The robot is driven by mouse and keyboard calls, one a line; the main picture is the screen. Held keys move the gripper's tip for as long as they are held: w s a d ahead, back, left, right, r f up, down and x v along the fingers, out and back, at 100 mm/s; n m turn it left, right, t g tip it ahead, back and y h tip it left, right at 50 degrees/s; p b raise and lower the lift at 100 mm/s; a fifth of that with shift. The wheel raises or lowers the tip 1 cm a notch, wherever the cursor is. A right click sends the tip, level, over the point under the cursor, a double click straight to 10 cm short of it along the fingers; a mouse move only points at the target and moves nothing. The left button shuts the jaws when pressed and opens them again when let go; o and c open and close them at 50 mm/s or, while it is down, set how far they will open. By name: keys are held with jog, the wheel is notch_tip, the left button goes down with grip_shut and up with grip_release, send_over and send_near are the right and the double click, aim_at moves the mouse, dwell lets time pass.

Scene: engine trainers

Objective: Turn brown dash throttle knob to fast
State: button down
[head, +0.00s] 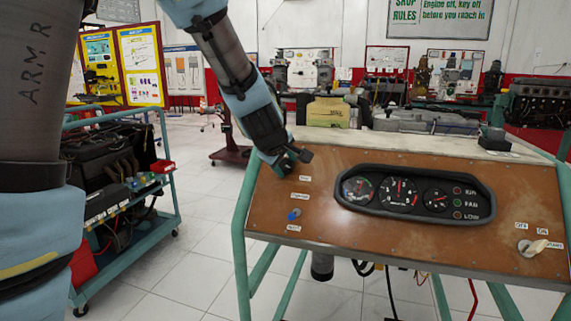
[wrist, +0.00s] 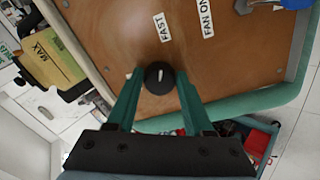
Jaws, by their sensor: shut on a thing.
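The brown dash panel (head: 320,225) stands in front of me on a green frame; it also fills the upper wrist view (wrist: 110,30). A round black throttle knob (wrist: 158,86) with a short white pointer mark sits between the green fingertips of my gripper (wrist: 159,78). My gripper is shut on it. The mark points up in the wrist view, roughly toward the FAST label (wrist: 162,27). In the head view my gripper (head: 288,163) reaches the panel's upper left corner from above, and the knob is largely hidden there.
A blue fan switch (head: 294,214) sits lower on the panel, below my gripper. A gauge cluster (head: 414,194) is in the middle, and a key switch (head: 531,246) at the right. A yellow MAX box (head: 328,111) stands behind the panel. A cart (head: 120,200) is at the left.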

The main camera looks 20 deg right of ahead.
jog(key=shift+m, duration=0.5)
jog(key=shift+c, duration=1.5)
grip_release()
jog(key=p+v, duration=0.4)
jog(key=v, duration=0.6)
jog(key=shift+s+a+r, duration=0.2)
jog(key=shift+s+a, duration=0.05)
jog(key=shift+a, duration=0.1)
